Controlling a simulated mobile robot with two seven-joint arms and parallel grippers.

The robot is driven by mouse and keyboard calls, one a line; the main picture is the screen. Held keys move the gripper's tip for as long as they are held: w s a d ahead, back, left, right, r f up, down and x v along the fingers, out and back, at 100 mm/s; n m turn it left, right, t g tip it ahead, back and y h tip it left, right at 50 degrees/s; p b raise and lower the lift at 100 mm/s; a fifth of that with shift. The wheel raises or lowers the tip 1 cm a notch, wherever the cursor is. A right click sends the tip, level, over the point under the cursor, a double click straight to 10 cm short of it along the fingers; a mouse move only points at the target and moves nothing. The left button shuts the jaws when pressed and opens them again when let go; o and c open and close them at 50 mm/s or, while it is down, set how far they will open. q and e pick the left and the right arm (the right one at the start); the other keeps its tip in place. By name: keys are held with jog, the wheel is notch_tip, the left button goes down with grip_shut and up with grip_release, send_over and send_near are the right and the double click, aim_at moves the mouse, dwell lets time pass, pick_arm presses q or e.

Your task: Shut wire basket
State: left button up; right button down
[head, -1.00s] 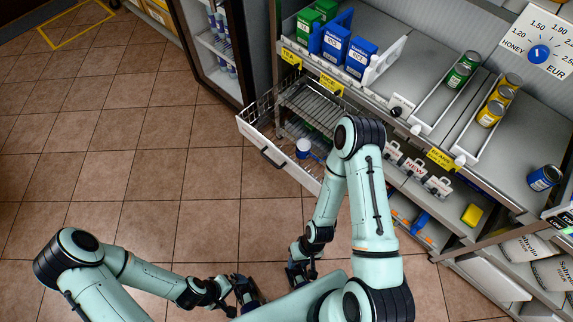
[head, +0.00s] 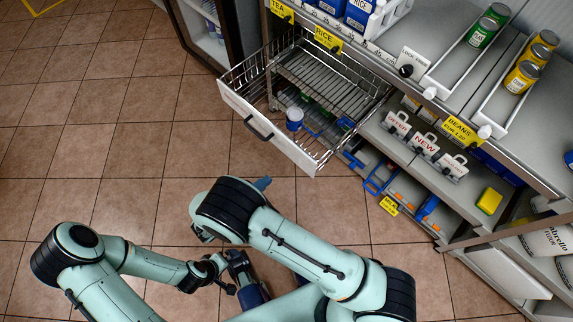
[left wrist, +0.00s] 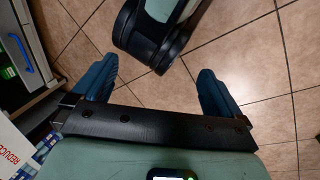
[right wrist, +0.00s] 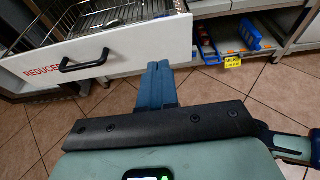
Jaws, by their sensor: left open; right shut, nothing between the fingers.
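The wire basket (head: 327,80) is pulled out from the shelf unit. Its white front panel (head: 270,130) carries a black handle (head: 257,128). The handle also shows in the right wrist view (right wrist: 84,61), on the panel lettered "REDUCED". A blue and white tin (head: 294,118) shows at the basket. My right gripper (head: 262,184) is mostly hidden behind its arm, with a blue fingertip showing in front of the panel. Its fingers (right wrist: 159,82) are shut and empty, right of the handle. My left gripper (head: 246,290) is low at the front; its fingers (left wrist: 158,85) are wide apart and empty.
Shelves with tins, cartons and price cards stand at the right. A blue-handled bin (head: 377,178) sits low, right of the basket. A dark-framed cabinet (head: 215,40) stands left of the basket. Tiled floor (head: 130,130) is clear at the left.

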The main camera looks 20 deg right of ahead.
aim_at(301, 154)
jog(key=x, duration=0.4)
jog(key=b+x, duration=0.1)
jog(key=x, duration=0.3)
jog(key=r+x, duration=0.1)
jog(key=x, duration=0.4)
jog(key=shift+s+d, duration=0.1)
jog(key=shift+d, duration=0.05)
pick_arm(q)
jog(key=shift+w+a+f+t, duration=0.2)
jog(key=shift+w+a+f, duration=0.2)
jog(key=shift+w, duration=0.25)
jog(key=shift+w+a+f+t, duration=0.2)
jog(key=shift+w+a+f, duration=0.05)
jog(key=shift+w+f, duration=0.3)
pick_arm(e)
jog(key=shift+d, duration=0.3)
pick_arm(q)
jog(key=shift+r, duration=0.1)
pick_arm(e)
jog(key=shift+d, duration=0.1)
